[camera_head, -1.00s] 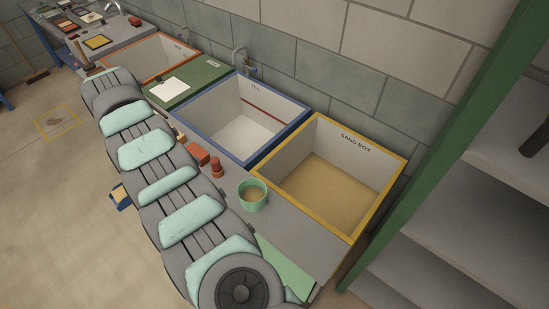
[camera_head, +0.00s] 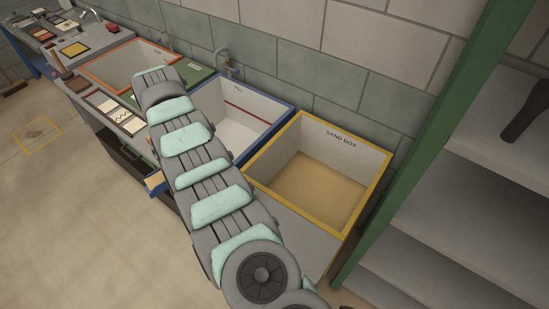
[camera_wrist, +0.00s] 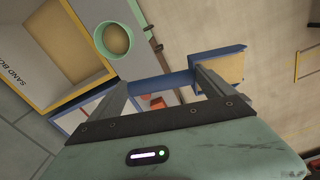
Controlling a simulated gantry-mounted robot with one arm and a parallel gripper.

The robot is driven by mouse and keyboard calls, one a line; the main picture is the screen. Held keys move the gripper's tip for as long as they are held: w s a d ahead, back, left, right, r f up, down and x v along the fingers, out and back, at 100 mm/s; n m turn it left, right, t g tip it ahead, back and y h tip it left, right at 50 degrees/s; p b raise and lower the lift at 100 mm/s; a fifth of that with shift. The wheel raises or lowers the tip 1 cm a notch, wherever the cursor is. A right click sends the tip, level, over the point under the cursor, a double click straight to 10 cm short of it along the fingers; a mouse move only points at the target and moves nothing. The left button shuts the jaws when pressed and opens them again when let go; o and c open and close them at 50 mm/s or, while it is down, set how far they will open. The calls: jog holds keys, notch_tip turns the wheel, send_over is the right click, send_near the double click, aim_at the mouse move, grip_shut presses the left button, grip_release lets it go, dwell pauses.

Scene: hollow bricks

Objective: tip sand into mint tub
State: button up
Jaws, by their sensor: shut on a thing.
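My gripper (camera_wrist: 165,88) is shut on a blue scoop-like tool (camera_wrist: 175,82), whose wider end shows beyond the right finger with a tan fill that looks like sand. In the head view this blue tool (camera_head: 154,183) shows just left of my arm. The mint tub (camera_wrist: 101,47) stands upright on the bench in the wrist view, apart from the tool, with tan sand (camera_wrist: 117,40) inside. My arm hides the tub in the head view. The yellow-rimmed sand box (camera_head: 262,158) has sand (camera_head: 318,182) on its floor.
The blue-rimmed fill box (camera_head: 270,133) stands beside the sand box, with a green panel (camera_head: 196,77) and an orange-rimmed box (camera_head: 110,57) further left. Cards (camera_head: 120,112) lie on the bench. A green post (camera_head: 440,130) and grey shelves (camera_head: 480,210) stand right. Open floor (camera_head: 70,220) lies left.

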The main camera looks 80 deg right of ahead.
jog(key=s+d+f+m, duration=0.1)
jog(key=s+d+f, duration=0.2)
jog(key=s, duration=0.5)
jog(key=s+d+f+m, duration=0.1)
jog(key=s+d+f, duration=0.1)
jog(key=s+d, duration=0.4)
jog(key=s+d+f+m, duration=0.1)
jog(key=s+d+f, duration=0.2)
jog(key=s, duration=0.6)
jog(key=shift+s+d+f+b, duration=0.3)
jog(key=shift+s+d+b, duration=0.05)
jog(key=shift+d, duration=0.7)
jog(key=shift+w+r+g+h+p, duration=0.1)
jog(key=shift+w+g+h+p, duration=0.2)
jog(key=shift+p, duration=0.5)
jog(key=shift+a+g+p, duration=0.2)
jog(key=shift+g+p, duration=0.1)
jog(key=shift+p, duration=0.45)
jog(key=shift+w+a+g+h+p, duration=0.2)
jog(key=shift+w+g+h+p, duration=0.15)
jog(key=shift+p, duration=0.4)
jog(key=shift+g+h+p, duration=0.25)
jog(key=shift+p, duration=0.25)
